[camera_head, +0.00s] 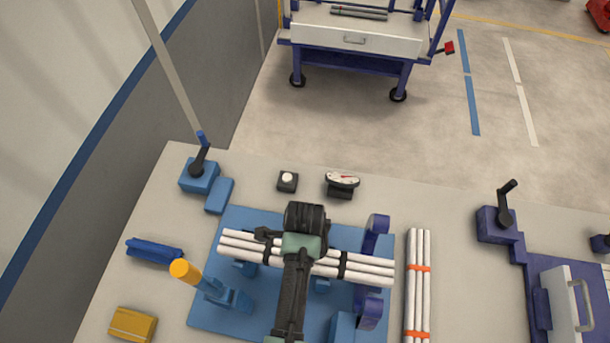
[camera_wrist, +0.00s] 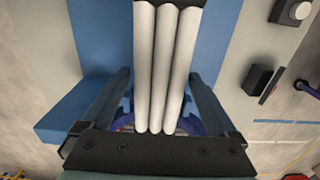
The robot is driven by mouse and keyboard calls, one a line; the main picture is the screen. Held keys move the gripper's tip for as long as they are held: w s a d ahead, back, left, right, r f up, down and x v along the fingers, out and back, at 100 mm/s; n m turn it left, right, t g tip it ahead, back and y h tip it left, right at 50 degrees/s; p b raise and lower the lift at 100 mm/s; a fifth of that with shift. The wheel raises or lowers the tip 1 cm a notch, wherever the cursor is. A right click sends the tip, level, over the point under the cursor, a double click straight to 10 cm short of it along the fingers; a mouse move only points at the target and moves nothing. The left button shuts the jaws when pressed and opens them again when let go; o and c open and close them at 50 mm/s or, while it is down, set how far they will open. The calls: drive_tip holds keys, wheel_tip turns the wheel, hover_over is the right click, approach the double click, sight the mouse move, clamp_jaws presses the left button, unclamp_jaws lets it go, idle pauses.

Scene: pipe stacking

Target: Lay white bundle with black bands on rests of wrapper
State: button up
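The white bundle with black bands (camera_head: 365,268) lies across the blue wrapper (camera_head: 330,232), roughly left to right, its right end by the wrapper's purple rings (camera_head: 369,308). Blue rests (camera_head: 322,285) show just below it; contact with them is not clear. My gripper (camera_head: 300,248) is above the middle of the bundle and hides part of it. In the wrist view, the fingers of my gripper (camera_wrist: 160,80) stand wide apart, one on each side of the white pipes (camera_wrist: 163,70), with a visible gap on the left.
A white bundle with orange bands (camera_head: 418,285) lies right of the wrapper. An orange-topped handle (camera_head: 184,271) stands at the wrapper's left. A gauge (camera_head: 342,182) and a small button box (camera_head: 287,181) sit behind. A blue cart (camera_head: 352,50) stands beyond the table.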

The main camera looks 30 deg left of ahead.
drive_tip(key=shift+r, duration=0.1)
wheel_tip(320, 180, up, 12)
drive_tip(key=shift+r+b, duration=0.1)
drive_tip(key=shift+b, duration=0.2)
idle(0.3)
